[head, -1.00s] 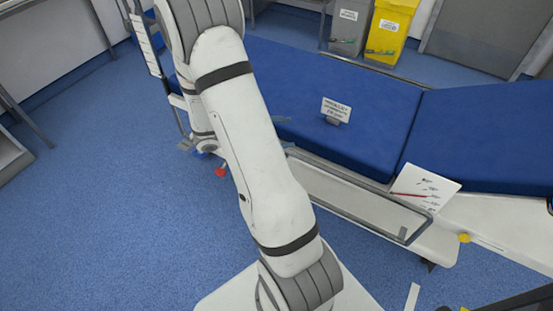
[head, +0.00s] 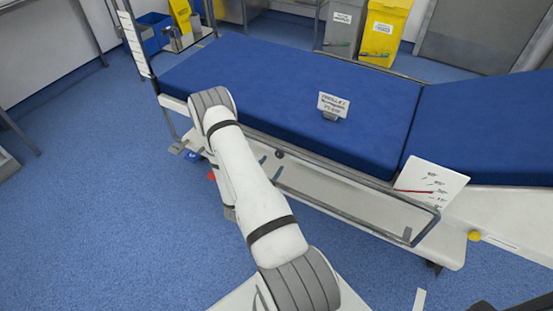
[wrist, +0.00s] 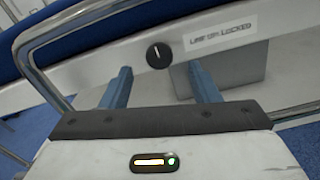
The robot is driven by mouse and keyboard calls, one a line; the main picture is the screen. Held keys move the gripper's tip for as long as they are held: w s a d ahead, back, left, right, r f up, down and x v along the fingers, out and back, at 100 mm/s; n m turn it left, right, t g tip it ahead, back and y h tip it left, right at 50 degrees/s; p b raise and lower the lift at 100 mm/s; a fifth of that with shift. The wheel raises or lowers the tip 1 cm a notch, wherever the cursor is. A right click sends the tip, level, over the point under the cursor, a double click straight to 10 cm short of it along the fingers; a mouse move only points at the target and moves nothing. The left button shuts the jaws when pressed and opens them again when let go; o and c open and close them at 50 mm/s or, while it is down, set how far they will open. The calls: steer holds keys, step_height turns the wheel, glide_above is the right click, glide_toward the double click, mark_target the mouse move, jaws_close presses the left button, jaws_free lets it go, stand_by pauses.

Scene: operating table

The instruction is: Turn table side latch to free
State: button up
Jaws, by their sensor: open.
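The side latch appears as a round black knob (wrist: 158,55) with a pale pointer mark on the white side panel of the table. A label (wrist: 220,36) to its right seems to end in "LOCKED". In the head view the dark knob (head: 279,153) sits just below the blue mattress (head: 300,95). My gripper (wrist: 160,84) is open, with its two blue fingers apart and nothing between them. In the wrist view the knob shows just beyond and above the gap between the fingertips. I cannot tell whether either finger touches anything.
A grey side rail (head: 345,215) runs along the table's near side, and its bent tube (wrist: 35,68) shows at left in the wrist view. A white card with a red pointer (head: 432,184) and a yellow knob (head: 474,236) are further right.

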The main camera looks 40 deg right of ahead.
mark_target(279, 155)
steer(key=shift+x, duration=2.8)
steer(key=shift+c, duration=0.4)
